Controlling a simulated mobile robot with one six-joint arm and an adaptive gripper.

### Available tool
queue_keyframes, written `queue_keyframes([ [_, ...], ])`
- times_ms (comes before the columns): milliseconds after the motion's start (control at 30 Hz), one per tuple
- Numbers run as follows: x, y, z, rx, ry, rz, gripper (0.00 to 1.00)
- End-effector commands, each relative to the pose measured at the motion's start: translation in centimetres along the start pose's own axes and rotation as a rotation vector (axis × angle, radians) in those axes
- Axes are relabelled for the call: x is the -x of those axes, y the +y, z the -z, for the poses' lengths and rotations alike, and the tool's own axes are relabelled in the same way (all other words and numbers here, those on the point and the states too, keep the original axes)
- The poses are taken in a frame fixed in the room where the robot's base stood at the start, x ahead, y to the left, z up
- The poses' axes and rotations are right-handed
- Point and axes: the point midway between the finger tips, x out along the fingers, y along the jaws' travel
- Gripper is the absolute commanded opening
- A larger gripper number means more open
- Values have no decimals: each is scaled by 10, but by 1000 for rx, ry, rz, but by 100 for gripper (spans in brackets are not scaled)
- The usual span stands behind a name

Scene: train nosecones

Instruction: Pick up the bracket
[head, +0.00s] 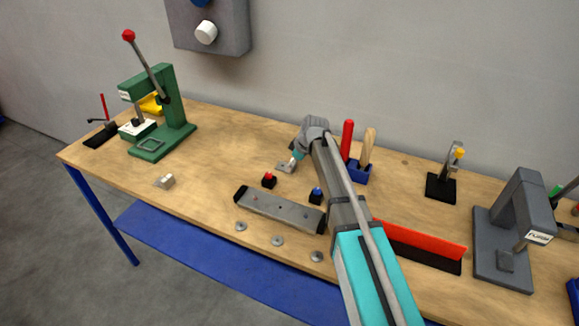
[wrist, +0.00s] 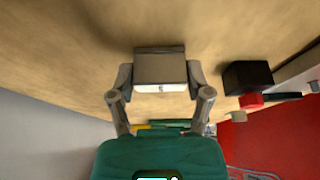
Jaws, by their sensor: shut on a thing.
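A small grey metal bracket (wrist: 160,68) sits between the fingers of my gripper (wrist: 160,76) in the wrist view, one finger pressed on each side. In the head view the gripper is at the end of my arm, over the middle of the bench, mostly hidden by my wrist. The flat grey part of the bracket (head: 284,167) shows just left of the gripper, at or very near the bench top. I cannot tell whether it touches the wood. A second similar grey bracket (head: 165,181) lies apart at the bench's left front.
A black block with a red top (head: 269,180) stands close by, also in the wrist view (wrist: 247,78). A blue-topped block (head: 316,195) and a long grey plate fixture (head: 278,211) are in front. A green press (head: 163,120) stands left. A blue tool holder (head: 358,172) is right.

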Motion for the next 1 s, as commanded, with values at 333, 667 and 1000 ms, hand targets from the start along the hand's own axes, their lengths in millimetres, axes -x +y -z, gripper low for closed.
queue_keyframes([
  [333, 4, 0, 1, -1, 0, 0, 9],
  [667, 23, 0, 9, -1, 0, 0, 9],
  [1000, 64, -18, 9, -1, 0, 0, 9],
])
